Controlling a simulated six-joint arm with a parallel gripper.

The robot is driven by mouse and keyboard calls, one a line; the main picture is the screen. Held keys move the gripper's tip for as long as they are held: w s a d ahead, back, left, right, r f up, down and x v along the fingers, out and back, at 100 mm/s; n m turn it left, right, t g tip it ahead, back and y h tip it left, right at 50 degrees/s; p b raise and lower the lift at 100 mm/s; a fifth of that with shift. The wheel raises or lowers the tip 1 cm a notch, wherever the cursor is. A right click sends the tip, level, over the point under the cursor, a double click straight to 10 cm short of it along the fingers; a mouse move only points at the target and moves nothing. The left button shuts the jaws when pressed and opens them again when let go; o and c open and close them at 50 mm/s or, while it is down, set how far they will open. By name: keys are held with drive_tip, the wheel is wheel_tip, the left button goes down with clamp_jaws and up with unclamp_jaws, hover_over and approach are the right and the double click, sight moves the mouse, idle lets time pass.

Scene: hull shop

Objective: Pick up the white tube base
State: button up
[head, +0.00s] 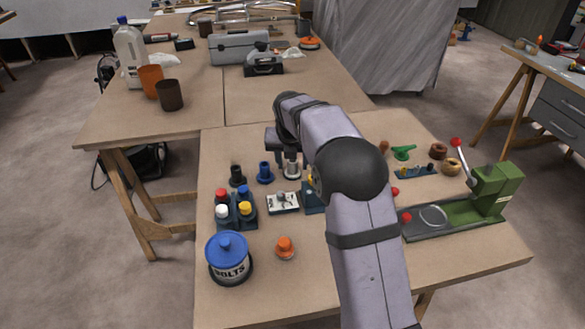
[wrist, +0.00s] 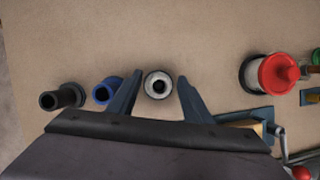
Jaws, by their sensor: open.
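The white tube base (head: 291,169) stands upright on the wooden table, in line with a black tube base (head: 237,176) and a blue tube base (head: 265,173) to its left. In the wrist view the white tube base (wrist: 158,78) shows end-on as a pale ring with a dark hole. My gripper (head: 288,149) is open above it. In the wrist view the two fingers of my gripper (wrist: 160,82) lie left and right of the ring, with a gap on each side. Whether the fingertips are down at its height I cannot tell.
The blue tube base (wrist: 105,91) stands just outside the left finger. A red-topped jar (wrist: 272,74) is farther right. A holder with coloured caps (head: 235,214), a blue-lidded bolts tin (head: 229,259) and a green press (head: 490,190) share the table. Bare table lies behind the tubes.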

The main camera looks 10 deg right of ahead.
clamp_jaws()
drive_tip(key=shift+r, duration=0.1)
